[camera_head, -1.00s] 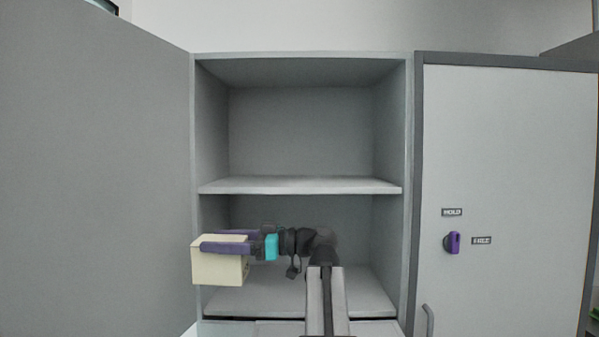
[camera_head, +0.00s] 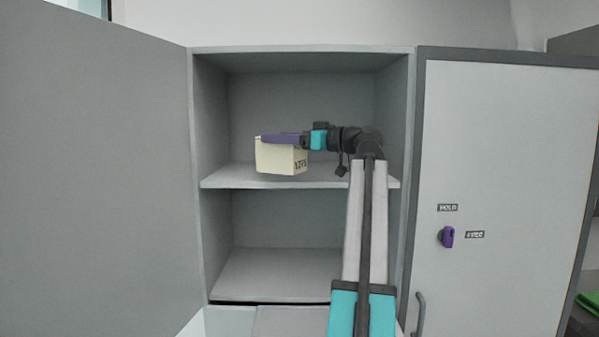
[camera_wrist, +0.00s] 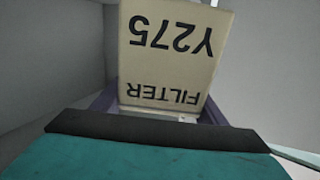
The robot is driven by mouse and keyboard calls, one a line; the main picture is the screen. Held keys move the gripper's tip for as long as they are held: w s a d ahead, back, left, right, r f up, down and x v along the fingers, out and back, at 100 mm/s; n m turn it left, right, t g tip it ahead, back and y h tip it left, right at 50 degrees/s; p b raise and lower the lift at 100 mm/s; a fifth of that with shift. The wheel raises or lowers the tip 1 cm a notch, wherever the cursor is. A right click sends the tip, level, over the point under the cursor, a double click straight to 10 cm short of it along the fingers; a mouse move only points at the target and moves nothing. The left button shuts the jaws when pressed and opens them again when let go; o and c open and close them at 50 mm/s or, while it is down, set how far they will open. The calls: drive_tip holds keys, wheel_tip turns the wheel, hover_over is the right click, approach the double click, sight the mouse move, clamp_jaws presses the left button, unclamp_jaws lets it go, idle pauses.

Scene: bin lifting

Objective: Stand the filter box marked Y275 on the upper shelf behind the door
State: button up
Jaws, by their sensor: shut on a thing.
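The filter box (camera_head: 281,158) is cream-coloured and upright in the head view, at the upper shelf (camera_head: 225,177). Its face in the wrist view (camera_wrist: 175,60) reads "FILTER Y275", upside down in that picture. My gripper (camera_head: 281,139) is shut on the box near its top, with its purple fingers along the sides. The box's base is close to the shelf surface; I cannot tell whether it touches. The cabinet door (camera_head: 95,170) stands open at the left.
The lower shelf (camera_head: 275,274) is empty. The closed right panel (camera_head: 510,200) carries a purple knob (camera_head: 447,237) with "HOLD" and "FREE" labels, and a handle (camera_head: 420,313). The upper shelf is clear on both sides of the box. The cabinet side walls bound the space.

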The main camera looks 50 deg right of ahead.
drive_tip(key=s+d+r+m+h, duration=0.2)
drive_tip(key=d+r+h, duration=0.1)
drive_tip(key=d, duration=0.4)
drive_tip(key=s+d+r+m+h, duration=0.2)
drive_tip(key=s+d+r+h, duration=0.1)
drive_tip(key=d, duration=0.5)
drive_tip(key=shift+d+r+p, duration=0.25)
drive_tip(key=shift+r+p, duration=0.15)
drive_tip(key=shift+r, duration=0.1)
wheel_tip(320, 180, down, 6)
drive_tip(key=p, duration=0.2)
drive_tip(key=shift+f, duration=0.15)
drive_tip(key=shift+f+p, duration=0.6)
drive_tip(key=shift+f, duration=1.25)
drive_tip(key=shift+f, duration=0.15)
drive_tip(key=o, duration=1.3)
